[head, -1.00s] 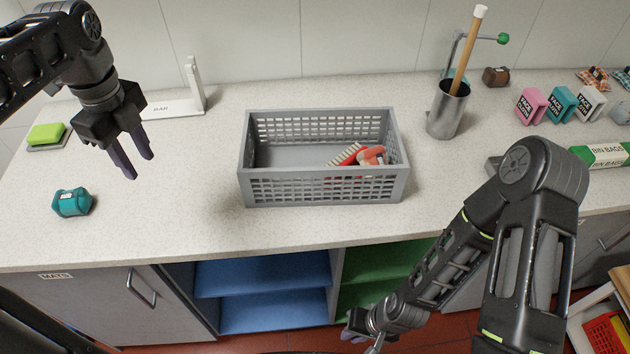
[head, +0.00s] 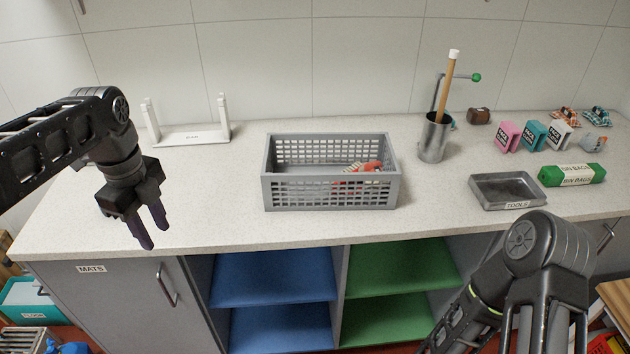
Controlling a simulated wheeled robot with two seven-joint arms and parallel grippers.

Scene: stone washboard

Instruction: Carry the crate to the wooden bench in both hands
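The grey slatted plastic crate (head: 330,194) stands on the speckled stone counter, holding a red and white brush-like item (head: 366,168). My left gripper (head: 147,232) hangs left of the crate, above the counter's front part, pointing down; its two fingers are apart with nothing between them. It does not touch the crate. My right arm (head: 535,265) comes up at the lower right, in front of the counter; its gripper is outside the picture. A partial wooden surface (head: 614,300) shows at the right edge; I cannot tell if it is the wooden bench.
A metal pot (head: 434,138) with a wooden-handled tool stands right of the crate. A tools tray (head: 508,190), a bin bags roll (head: 572,174) and several cloth packs (head: 534,134) lie farther right. A white rack (head: 188,134) stands at the back left. The counter in front of the crate is clear.

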